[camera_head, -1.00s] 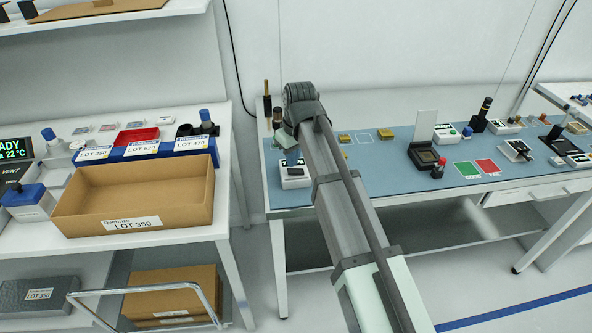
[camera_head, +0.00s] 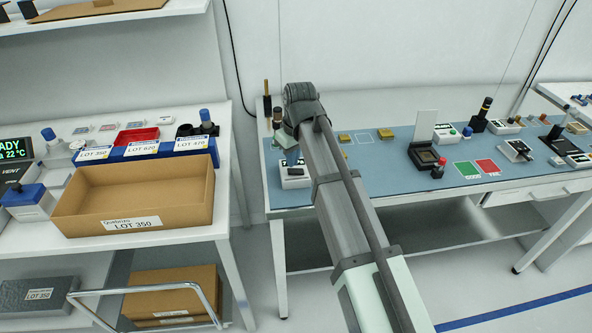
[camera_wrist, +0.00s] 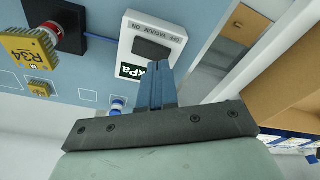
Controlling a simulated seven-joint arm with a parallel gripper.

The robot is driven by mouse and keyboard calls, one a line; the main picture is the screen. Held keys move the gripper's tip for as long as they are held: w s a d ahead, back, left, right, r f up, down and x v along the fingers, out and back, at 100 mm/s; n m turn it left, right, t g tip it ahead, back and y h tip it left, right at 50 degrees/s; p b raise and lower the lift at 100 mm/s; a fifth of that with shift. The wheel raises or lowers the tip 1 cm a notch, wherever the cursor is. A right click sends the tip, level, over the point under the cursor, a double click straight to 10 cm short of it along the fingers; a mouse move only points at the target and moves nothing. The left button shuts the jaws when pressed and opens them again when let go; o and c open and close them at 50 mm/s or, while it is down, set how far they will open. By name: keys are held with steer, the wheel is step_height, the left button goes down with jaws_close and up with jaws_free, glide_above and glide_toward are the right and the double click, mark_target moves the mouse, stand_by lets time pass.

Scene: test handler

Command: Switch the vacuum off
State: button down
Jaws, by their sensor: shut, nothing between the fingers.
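The vacuum unit is a white box (camera_wrist: 178,47) with a printed vacuum on/off label, a black switch (camera_wrist: 150,48) and a dark kPa display, seen close in the wrist view. I cannot tell which way the switch is set. My gripper (camera_wrist: 161,66) is shut and empty, its blue-grey fingertips just below the switch in the picture and partly covering the display. Whether they touch is unclear. In the head view the white box (camera_head: 295,182) sits at the left end of the blue mat, partly hidden by my arm and gripper (camera_head: 291,160).
In the wrist view a red-and-white knob on a black base (camera_wrist: 72,35) and a yellow R34 block (camera_wrist: 30,50) lie left of the unit. In the head view a cardboard box (camera_head: 190,222) stands on the left table. The blue mat (camera_head: 385,172) has clear room right of my arm.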

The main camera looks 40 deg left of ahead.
mark_target(293, 171)
steer(key=shift+f, duration=1.15)
stand_by(0.8)
steer(key=shift+r, duration=3.55)
